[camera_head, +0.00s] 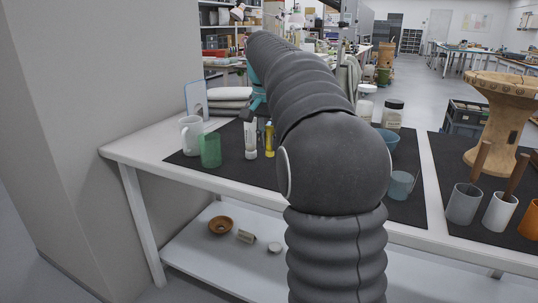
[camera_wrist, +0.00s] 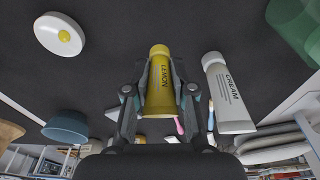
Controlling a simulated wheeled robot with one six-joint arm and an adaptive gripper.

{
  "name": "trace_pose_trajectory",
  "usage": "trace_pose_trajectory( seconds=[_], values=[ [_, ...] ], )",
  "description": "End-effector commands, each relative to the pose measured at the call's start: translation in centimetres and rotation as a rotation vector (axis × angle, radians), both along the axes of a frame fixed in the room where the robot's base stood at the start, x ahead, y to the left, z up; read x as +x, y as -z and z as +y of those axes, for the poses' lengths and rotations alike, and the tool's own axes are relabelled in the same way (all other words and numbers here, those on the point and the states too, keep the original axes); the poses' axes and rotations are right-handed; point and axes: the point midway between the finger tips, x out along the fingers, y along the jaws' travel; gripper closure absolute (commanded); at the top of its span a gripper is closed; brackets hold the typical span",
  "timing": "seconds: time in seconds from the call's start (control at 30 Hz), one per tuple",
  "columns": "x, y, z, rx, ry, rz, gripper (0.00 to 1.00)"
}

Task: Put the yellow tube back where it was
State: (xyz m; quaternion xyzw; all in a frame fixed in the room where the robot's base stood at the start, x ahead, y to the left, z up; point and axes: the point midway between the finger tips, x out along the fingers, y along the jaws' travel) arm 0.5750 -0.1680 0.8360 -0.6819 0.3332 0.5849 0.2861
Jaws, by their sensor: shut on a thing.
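The yellow tube (camera_wrist: 159,88), labelled LEMON, is between the two fingers of my gripper (camera_wrist: 160,92) in the wrist view. The fingers are shut on its sides. In the head view the yellow tube (camera_head: 269,140) is upright over the dark mat (camera_head: 225,172), and I cannot tell whether its base touches the mat. A white tube labelled CREAM (camera_wrist: 229,95) stands close beside it, apart from my fingers. The white tube also shows just left of the yellow one in the head view (camera_head: 250,140). My arm hides part of the mat and most of my gripper there.
A green tumbler (camera_head: 210,151) and a white mug (camera_head: 190,131) stand left of the tubes. A blue bowl (camera_head: 386,139), a translucent blue cup (camera_head: 400,186) and a dark-lidded jar (camera_head: 392,114) are on the right. The mat between the tumbler and the white tube is clear.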

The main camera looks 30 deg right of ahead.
Motion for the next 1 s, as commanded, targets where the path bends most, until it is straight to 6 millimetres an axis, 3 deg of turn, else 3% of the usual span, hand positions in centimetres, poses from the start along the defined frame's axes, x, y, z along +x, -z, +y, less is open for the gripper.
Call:
trace_pose_trajectory(
  seconds=[0.17,0.43,0.83,0.87,0.9,0.93,1.0],
  values=[
    [0.3,0.9,0.3,0.000,0.000,0.000,1.00],
    [0.2,4.2,0.2,0.000,0.000,0.000,1.00],
    [0.3,4.6,0.2,0.000,0.000,0.000,1.00],
    [0.3,4.5,0.2,0.001,0.000,-0.001,0.69],
    [0.3,4.5,0.2,0.001,0.000,-0.001,0.59],
    [0.3,4.5,0.2,0.000,0.000,0.000,0.51],
    [0.3,4.5,0.2,0.001,0.000,-0.001,0.51]
  ],
)
